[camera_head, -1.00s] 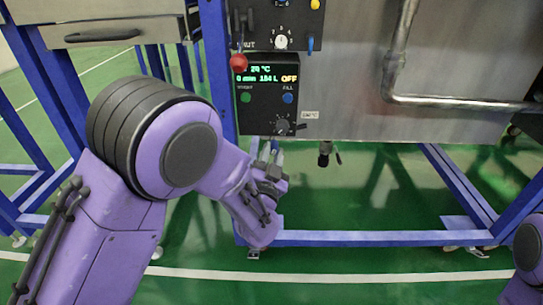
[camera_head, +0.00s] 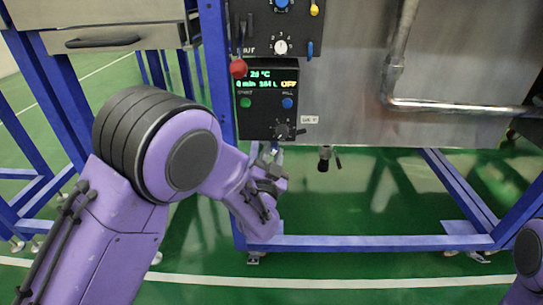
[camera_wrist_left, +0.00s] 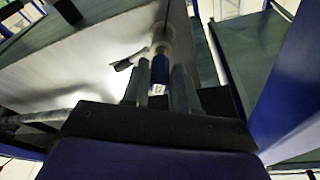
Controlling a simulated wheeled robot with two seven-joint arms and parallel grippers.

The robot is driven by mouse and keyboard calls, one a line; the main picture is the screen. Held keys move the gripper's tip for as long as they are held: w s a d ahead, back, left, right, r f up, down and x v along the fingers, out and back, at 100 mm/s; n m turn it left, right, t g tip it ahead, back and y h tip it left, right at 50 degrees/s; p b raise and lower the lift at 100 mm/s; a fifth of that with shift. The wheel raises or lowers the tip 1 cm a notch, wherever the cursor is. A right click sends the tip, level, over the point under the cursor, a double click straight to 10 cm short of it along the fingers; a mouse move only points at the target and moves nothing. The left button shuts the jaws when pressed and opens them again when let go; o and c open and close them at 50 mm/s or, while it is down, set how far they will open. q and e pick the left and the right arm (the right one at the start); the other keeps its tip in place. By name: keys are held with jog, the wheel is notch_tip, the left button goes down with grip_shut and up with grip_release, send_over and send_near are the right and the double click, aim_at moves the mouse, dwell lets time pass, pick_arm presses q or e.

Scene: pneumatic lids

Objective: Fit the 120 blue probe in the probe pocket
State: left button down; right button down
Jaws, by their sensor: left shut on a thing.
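My left gripper (camera_head: 272,160) is just under the control panel's lower edge, seen from behind its wrist. In the left wrist view its two grey fingers (camera_wrist_left: 161,92) are closed around a blue cylinder with a pale end, which looks like the blue probe (camera_wrist_left: 160,68). The probe stands out past the fingers toward a pale round fitting (camera_wrist_left: 162,40) on the metal underside. I cannot tell whether they touch. I cannot make out a "120" mark or identify the probe pocket. My right gripper is out of view; only part of my right arm shows at the right edge.
The black control panel (camera_head: 267,100) with a red knob (camera_head: 238,68) is fixed to the steel tank (camera_head: 350,75). A drain valve (camera_head: 325,158) hangs below the tank. Blue frame legs and a low crossbar (camera_head: 380,242) surround it. The green floor under the tank is open.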

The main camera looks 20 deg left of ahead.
pick_arm(q)
jog(key=shift+w+a, duration=0.25)
jog(key=shift+w, duration=0.55)
jog(key=c, duration=0.8)
grip_release()
